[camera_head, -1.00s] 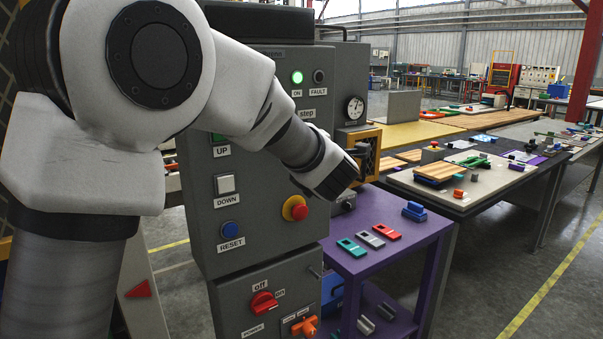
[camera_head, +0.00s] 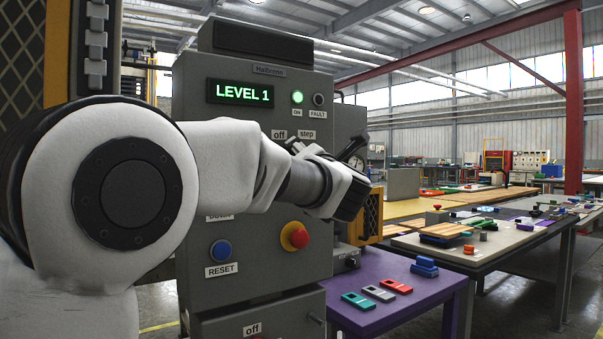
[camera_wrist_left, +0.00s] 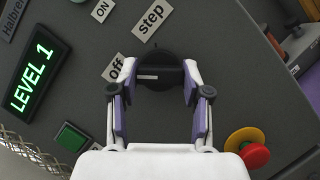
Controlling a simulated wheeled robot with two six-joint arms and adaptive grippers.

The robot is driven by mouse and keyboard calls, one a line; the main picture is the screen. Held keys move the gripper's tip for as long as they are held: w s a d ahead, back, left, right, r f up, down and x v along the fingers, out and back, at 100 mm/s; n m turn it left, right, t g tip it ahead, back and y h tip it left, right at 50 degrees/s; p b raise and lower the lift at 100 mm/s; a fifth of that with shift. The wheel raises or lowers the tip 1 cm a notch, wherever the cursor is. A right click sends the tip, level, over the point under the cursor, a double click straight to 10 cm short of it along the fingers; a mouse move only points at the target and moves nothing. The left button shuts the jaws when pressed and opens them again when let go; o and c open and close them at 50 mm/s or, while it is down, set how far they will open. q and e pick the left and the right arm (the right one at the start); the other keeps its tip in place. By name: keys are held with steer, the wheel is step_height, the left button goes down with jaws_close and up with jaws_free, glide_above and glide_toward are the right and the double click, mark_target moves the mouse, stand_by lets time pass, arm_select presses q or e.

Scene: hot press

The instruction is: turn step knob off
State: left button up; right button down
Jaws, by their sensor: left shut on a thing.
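The black step knob (camera_wrist_left: 160,72) is on the grey control panel, near the "off" (camera_wrist_left: 122,70) and "step" (camera_wrist_left: 152,20) labels. My left gripper (camera_wrist_left: 160,76) is shut on it, with a finger pad on each side in the left wrist view. A white mark on the knob's bar is at its left part, on the side of the "off" label. In the head view my left wrist and gripper cover the knob below the labels. My right gripper is not in view.
The panel's display (camera_head: 240,92) reads LEVEL 1 and a green ON lamp (camera_head: 297,97) is lit. A red emergency button (camera_head: 295,236) on a yellow base and a blue RESET button (camera_head: 221,250) lie below my left arm. A purple table (camera_head: 420,298) stands to the right.

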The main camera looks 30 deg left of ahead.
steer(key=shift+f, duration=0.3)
arm_select(q)
steer(key=o, duration=1.2)
steer(key=shift+a, duration=0.1)
steer(key=shift+c, duration=0.2)
